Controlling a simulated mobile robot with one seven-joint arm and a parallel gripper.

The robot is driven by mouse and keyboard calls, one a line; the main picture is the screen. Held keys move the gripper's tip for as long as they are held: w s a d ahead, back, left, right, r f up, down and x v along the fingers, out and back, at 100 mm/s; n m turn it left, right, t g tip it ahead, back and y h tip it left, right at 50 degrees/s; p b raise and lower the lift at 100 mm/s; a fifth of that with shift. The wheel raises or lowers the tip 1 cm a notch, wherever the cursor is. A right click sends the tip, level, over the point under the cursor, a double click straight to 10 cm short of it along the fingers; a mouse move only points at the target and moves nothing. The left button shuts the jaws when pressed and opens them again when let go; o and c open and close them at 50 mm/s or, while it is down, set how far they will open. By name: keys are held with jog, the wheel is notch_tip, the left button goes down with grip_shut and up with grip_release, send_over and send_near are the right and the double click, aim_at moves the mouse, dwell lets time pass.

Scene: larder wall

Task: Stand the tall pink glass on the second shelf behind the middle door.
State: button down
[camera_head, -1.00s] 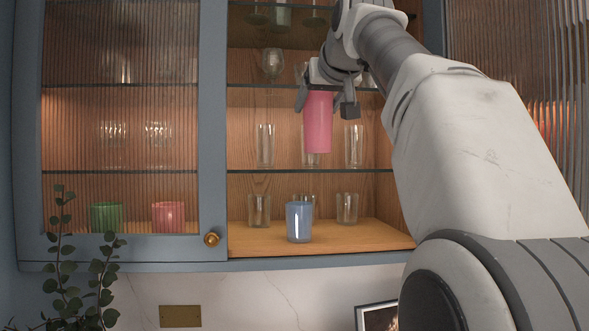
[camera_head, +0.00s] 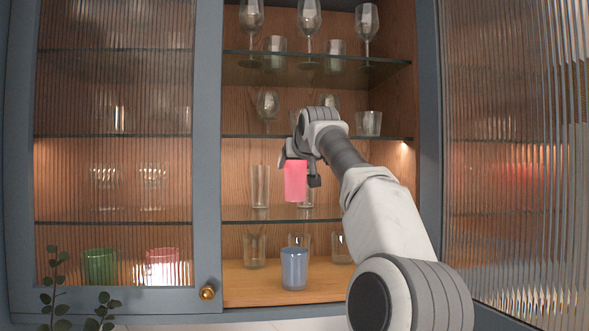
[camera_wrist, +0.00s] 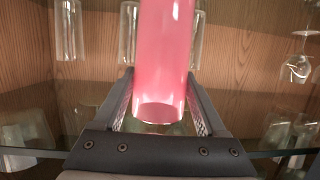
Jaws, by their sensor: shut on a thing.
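The tall pink glass (camera_head: 295,183) is upright in my gripper (camera_head: 299,160), which is shut on its upper part. In the wrist view the gripper (camera_wrist: 158,112) has one finger on each side of the pink glass (camera_wrist: 163,50), and its rim shows between them. In the head view the glass's lower end shows a little above the front edge of the second shelf (camera_head: 235,214), counting the cabinet floor as first. I cannot tell exactly how deep it is. A clear tumbler (camera_head: 260,187) stands left of it; another (camera_head: 306,193) is partly hidden behind it.
A blue cup (camera_head: 295,268) stands on the cabinet floor (camera_head: 245,288) below, with clear glasses behind it. A glass shelf (camera_head: 350,136) above holds several glasses. The fluted middle door (camera_head: 500,180) appears swung open at right. My arm hides the second shelf's right part.

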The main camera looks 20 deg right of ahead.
aim_at(295, 177)
jog(key=shift+w+d+p, duration=0.1)
jog(key=shift+w+p, duration=0.35)
jog(key=shift+w, duration=0.1)
jog(key=shift+f, duration=0.5)
jog(key=shift+s+f, duration=0.1)
jog(key=shift+f, duration=1.15)
jog(key=shift+f+b, duration=0.15)
jog(key=shift+b, duration=0.2)
grip_release()
jog(key=b+v, duration=0.4)
jog(key=v, duration=0.8)
